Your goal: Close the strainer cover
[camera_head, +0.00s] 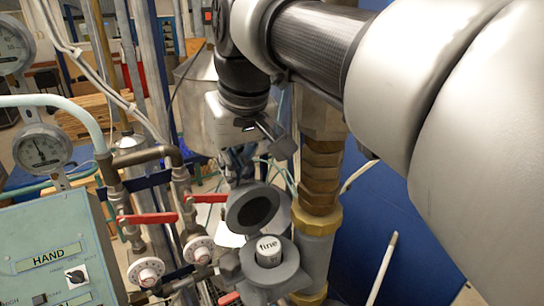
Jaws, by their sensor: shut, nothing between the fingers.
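The strainer cover (253,209) is a dark grey round lid standing raised and tilted open behind the strainer body (270,278), with its hollow inner side showing. A light cylinder labelled "fine" (268,250) sits in the strainer's round opening. My gripper (239,182) points down just above and behind the raised cover. Its fingers are shut and empty. The fingertips are small and partly hidden behind the cover's upper edge, so I cannot tell whether they touch it.
A thick brass pipe (320,180) stands close to the right of the cover. A green control box (60,245) fills the lower left. Pressure gauges (43,149) hang above it. Blue panels lie beyond.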

